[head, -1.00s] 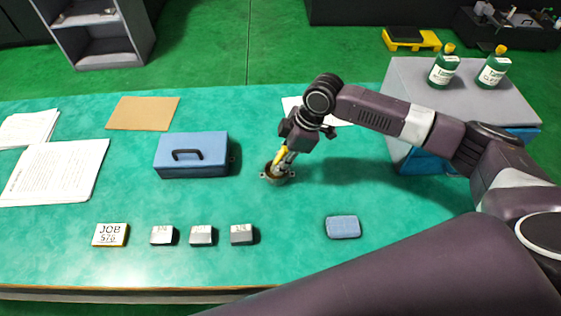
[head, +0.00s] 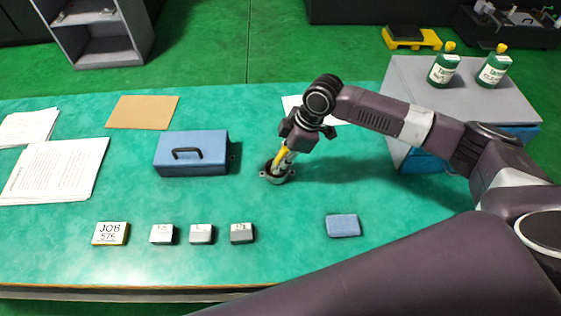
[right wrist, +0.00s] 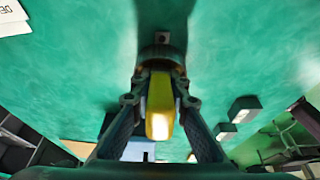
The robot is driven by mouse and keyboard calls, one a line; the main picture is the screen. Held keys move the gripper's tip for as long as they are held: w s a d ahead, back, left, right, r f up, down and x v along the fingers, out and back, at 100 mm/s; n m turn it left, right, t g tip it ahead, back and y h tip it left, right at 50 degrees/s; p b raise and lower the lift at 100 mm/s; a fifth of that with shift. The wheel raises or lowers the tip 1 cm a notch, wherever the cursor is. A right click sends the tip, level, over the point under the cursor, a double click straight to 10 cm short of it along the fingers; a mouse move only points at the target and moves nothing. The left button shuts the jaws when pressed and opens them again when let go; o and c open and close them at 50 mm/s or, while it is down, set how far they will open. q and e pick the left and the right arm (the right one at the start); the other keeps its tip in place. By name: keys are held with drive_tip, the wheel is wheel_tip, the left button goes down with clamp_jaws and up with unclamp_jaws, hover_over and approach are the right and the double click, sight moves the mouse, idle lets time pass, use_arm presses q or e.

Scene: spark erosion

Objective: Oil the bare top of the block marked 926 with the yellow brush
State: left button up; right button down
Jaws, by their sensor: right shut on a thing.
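My right gripper (head: 287,152) is shut on the yellow brush (head: 281,158) and holds it tilted, with its lower end down at the small round metal pot (head: 277,177). The bristles are hidden. In the right wrist view the yellow handle (right wrist: 160,105) lies between the fingers. Three small grey metal blocks stand in a row at the front: a left one (head: 162,234), a middle one (head: 202,234) and a right one (head: 241,233). They carry marks too small to read, so I cannot tell which is 926. My left gripper is not in view.
A JOB card (head: 110,234) stands left of the blocks. A blue box (head: 191,153) is left of the pot, and a blue pad (head: 343,226) lies front right. Green bottles (head: 444,68) stand on a grey cabinet. The table between pot and blocks is clear.

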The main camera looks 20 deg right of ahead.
sight(280, 152)
drive_tip(key=shift+s+f+p, duration=0.1)
drive_tip(key=shift+p, duration=0.25)
idle(1.2)
wheel_tip(280, 152, up, 7)
drive_tip(key=p, duration=0.7)
drive_tip(key=shift+p, duration=0.35)
idle(0.5)
drive_tip(key=shift+r, duration=0.3)
drive_tip(key=s+d+r+m+t+h+b, duration=0.1)
drive_tip(key=s+r+m+h+b, duration=0.1)
drive_tip(key=r+m, duration=0.5)
drive_tip(key=s+d+r+m+t+h+b, duration=0.1)
drive_tip(key=s+d+r+m+b, duration=0.1)
drive_tip(key=r+m, duration=0.5)
wheel_tip(280, 152, up, 3)
drive_tip(key=shift+s+r+m+t+h, duration=0.15)
drive_tip(key=shift+s+m+t+h, duration=0.25)
drive_tip(key=shift+s, duration=0.3)
